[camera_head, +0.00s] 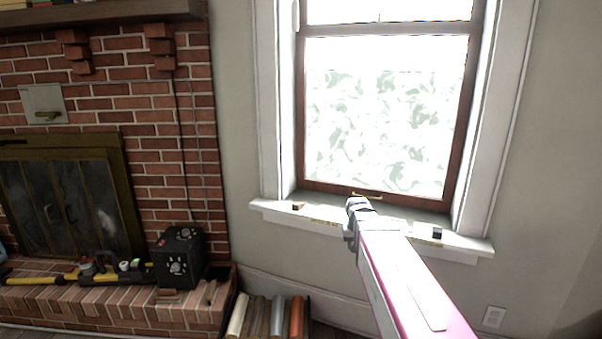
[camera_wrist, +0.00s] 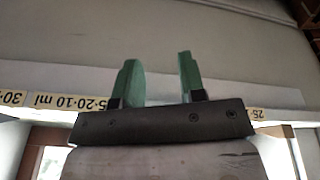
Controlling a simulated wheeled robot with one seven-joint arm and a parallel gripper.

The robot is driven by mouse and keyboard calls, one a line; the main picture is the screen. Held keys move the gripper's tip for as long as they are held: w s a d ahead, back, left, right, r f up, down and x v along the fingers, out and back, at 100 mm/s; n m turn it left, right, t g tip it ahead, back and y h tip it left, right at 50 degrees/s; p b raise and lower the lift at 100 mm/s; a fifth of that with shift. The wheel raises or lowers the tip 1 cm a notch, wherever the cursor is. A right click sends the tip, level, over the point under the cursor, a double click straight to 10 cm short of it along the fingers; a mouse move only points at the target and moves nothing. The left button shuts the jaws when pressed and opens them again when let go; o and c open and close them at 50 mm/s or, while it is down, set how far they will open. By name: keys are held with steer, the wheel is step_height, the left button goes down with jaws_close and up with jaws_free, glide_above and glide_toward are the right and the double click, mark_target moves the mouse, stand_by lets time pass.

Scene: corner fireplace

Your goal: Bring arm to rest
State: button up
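My arm reaches from the lower right of the head view toward the window sill (camera_head: 465,243). Its wrist end is in front of the sill, below the window (camera_head: 385,120); the fingers cannot be made out there. In the wrist view my gripper (camera_wrist: 160,82) shows two green fingers standing apart with an empty gap between them. Nothing is held. Behind the fingers is a pale surface with yellow labels (camera_wrist: 75,102), one reading "5-20-10 ml".
A brick fireplace (camera_head: 165,110) stands at the left. Its hearth (camera_head: 110,308) holds a black box (camera_head: 178,258) and a yellow-black tool (camera_head: 45,277). Several coloured rolls or books (camera_head: 275,315) stand on the floor. Small items (camera_head: 437,233) lie on the sill.

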steer(key=s+a+f+g, duration=0.1)
steer(key=s+f+g, duration=0.1)
steer(key=s+f, duration=0.9)
steer(key=s, duration=0.4)
steer(key=shift+a+n+g+y, duration=0.2)
steer(key=shift+n+g+y, duration=0.1)
steer(key=shift+y, duration=0.1)
